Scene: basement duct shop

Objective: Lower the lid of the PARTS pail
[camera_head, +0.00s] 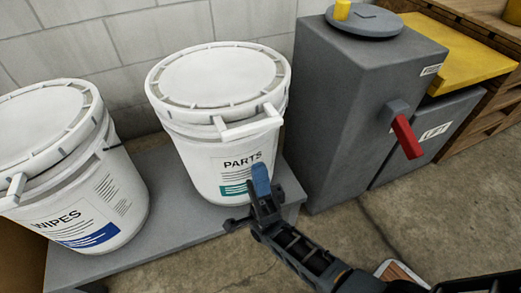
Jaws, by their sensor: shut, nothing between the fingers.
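The PARTS pail (229,163) is a white bucket with a green-striped label, standing upright on a low grey platform. Its white lid (219,77) lies across the top and looks level; I cannot tell whether it is seated fully on the rim. A white handle bar (250,127) juts from the lid's front edge. My gripper (261,178) is in front of the pail's label, below the handle bar. Its blue-tipped end is shut and empty. It covers part of the label, and I cannot tell whether it touches the pail.
A white WIPES pail (88,205) stands to the left on the same grey platform (165,238). A grey cabinet (342,105) with a red lever (406,137) stands close on the right. A yellow-topped bin (462,62) is beyond it. Concrete floor lies in front.

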